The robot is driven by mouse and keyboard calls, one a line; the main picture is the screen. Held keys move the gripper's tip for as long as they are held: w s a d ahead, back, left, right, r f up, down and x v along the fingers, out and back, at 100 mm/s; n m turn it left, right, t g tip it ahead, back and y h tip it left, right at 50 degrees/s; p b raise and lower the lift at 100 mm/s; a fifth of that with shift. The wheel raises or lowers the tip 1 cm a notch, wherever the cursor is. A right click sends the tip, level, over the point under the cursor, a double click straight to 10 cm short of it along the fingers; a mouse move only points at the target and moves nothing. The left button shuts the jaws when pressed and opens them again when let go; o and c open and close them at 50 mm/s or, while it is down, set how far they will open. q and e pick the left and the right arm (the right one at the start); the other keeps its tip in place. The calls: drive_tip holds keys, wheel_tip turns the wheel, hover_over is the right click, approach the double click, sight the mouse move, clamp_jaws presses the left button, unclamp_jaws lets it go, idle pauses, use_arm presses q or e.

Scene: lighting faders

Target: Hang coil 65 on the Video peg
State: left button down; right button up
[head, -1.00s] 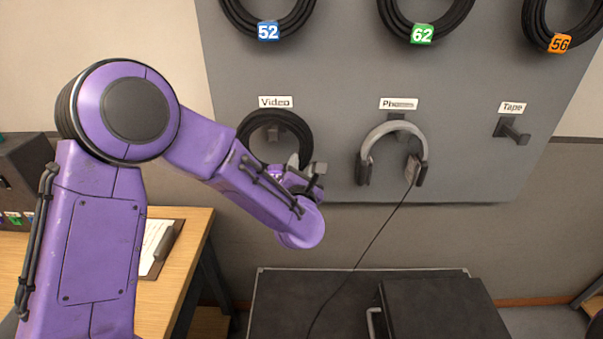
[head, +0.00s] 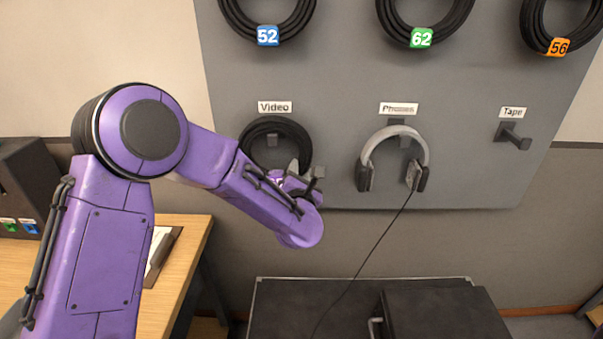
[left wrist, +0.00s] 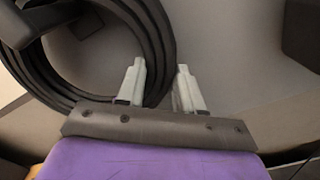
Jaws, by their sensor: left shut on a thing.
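A black cable coil (head: 247,150) is at the peg under the "Video" label (head: 275,107). No number tag shows on it, so I cannot read whether it is 65. In the head view the Video peg (head: 272,139) shows inside the coil's ring; I cannot tell whether the coil's weight rests on it. My left gripper (head: 299,168) is at the coil's lower right side and shut on it. In the left wrist view the coil (left wrist: 95,95) passes between the pale fingers (left wrist: 160,80), and the dark peg (left wrist: 32,22) shows at the upper left. My right gripper is out of view.
Grey headphones (head: 398,135) hang on the peg right of the coil, their cord running down. The Tape peg (head: 514,136) is empty. Coils 52 (head: 268,36), 62 (head: 421,38) and 56 (head: 559,46) hang above. A dark case (head: 300,310) stands below the board; a wooden desk (head: 190,235) is left.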

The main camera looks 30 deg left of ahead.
use_arm(q)
drive_tip(key=c, duration=0.6)
unclamp_jaws()
drive_tip(key=shift+c, duration=0.2)
drive_tip(key=shift+s, duration=0.15)
